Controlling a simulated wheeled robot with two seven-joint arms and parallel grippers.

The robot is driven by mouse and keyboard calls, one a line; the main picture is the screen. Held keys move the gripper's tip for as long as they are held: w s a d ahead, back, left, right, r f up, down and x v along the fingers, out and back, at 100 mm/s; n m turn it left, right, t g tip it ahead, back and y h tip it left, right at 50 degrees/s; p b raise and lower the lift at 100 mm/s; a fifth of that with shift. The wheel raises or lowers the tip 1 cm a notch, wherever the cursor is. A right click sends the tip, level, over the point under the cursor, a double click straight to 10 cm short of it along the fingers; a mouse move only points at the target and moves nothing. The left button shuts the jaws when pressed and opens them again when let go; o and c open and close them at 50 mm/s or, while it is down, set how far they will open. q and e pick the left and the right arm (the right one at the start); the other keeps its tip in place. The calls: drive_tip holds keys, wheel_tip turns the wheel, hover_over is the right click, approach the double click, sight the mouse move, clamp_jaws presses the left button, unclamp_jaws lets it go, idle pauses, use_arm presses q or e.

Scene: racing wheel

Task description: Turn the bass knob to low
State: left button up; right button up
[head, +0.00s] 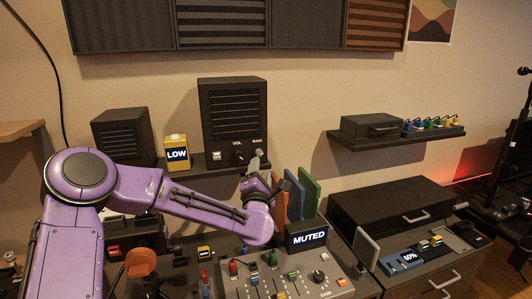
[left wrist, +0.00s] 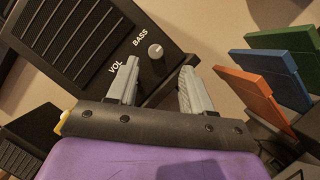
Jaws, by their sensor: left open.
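The large dark speaker (head: 232,98) stands on the wall shelf, with "VOL" and "BASS" labels on its lower front. In the left wrist view the speaker (left wrist: 85,45) appears tilted. The round bass knob (left wrist: 155,51), with a light face, shows beside the "BASS" label, between and beyond my fingertips. My left gripper (left wrist: 160,68) is open with nothing between its fingers; in the head view it (head: 256,162) is at the speaker's lower right front. The volume knob (head: 238,154) shows in the head view. A yellow box (head: 176,139) carries a "LOW" sign (head: 177,154). My right gripper is out of view.
Blue, orange and green upright panels (head: 309,190) stand right of my left gripper. A mixing console (head: 290,283) with faders and a "MUTED" sign (head: 309,238) lies below. A smaller speaker (head: 121,137) stands left of the yellow box. Another shelf (head: 395,139) is at right.

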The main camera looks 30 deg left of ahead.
sight(260, 156)
use_arm(q)
drive_tip(key=p+x, duration=0.2)
drive_tip(key=x, duration=0.5)
drive_tip(key=shift+w+a+f+p, duration=0.1)
drive_tip(key=shift+a+p, duration=0.2)
drive_tip(key=shift+a, duration=0.05)
drive_tip(key=shift+s+d+r, duration=0.1)
drive_tip(key=shift+s+r, duration=0.2)
drive_tip(key=shift+s, duration=0.2)
drive_tip(key=c, duration=0.6)
drive_tip(key=shift+w, duration=0.1)
clamp_jaws()
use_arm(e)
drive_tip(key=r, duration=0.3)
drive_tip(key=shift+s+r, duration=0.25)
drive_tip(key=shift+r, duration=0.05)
